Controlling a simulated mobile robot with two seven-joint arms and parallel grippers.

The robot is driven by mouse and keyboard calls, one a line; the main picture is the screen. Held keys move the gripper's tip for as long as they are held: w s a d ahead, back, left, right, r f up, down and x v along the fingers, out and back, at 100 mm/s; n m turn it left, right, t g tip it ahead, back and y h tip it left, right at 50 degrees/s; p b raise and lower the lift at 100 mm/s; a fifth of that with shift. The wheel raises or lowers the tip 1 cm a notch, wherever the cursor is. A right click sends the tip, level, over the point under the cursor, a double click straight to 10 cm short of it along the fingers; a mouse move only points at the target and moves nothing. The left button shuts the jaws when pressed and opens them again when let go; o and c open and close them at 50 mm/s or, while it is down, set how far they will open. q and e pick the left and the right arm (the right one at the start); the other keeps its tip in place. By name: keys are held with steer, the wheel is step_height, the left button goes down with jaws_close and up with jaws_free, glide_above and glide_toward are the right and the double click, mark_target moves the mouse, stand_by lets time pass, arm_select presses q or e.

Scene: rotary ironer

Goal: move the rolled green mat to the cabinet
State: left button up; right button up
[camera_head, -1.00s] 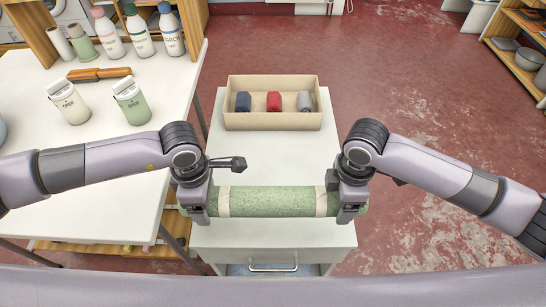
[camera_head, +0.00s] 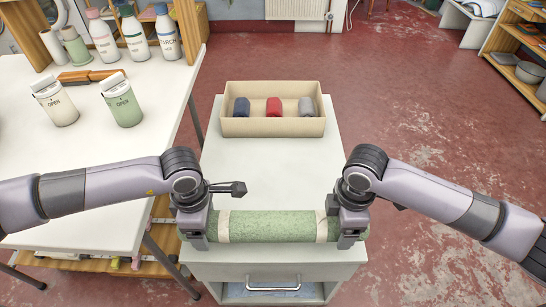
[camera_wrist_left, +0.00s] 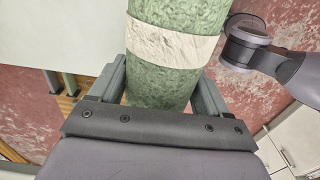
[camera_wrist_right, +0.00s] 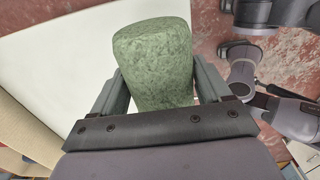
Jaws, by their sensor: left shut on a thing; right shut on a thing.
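The rolled green mat (camera_head: 272,226) lies crosswise over the front part of the white cabinet (camera_head: 268,165), with a pale band near each end. My left gripper (camera_head: 197,238) is shut on the mat's left end, and my right gripper (camera_head: 348,236) is shut on its right end. In the left wrist view the mat (camera_wrist_left: 165,85) and its pale band run between the fingers. In the right wrist view the mat's end (camera_wrist_right: 155,65) sits between the fingers. Whether the mat touches the cabinet top cannot be told. The cabinet has a drawer handle (camera_head: 273,284) at its front.
A beige open box (camera_head: 272,127) with blue, red and grey rolls stands at the cabinet's back. A white table (camera_head: 150,150) at the left holds bottles and two open-labelled containers (camera_head: 122,103). The cabinet top between box and mat is clear. Shelves (camera_head: 520,50) stand far right.

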arm_select(q)
steer(key=shift+f, duration=0.15)
arm_select(e)
steer(key=shift+f, duration=0.15)
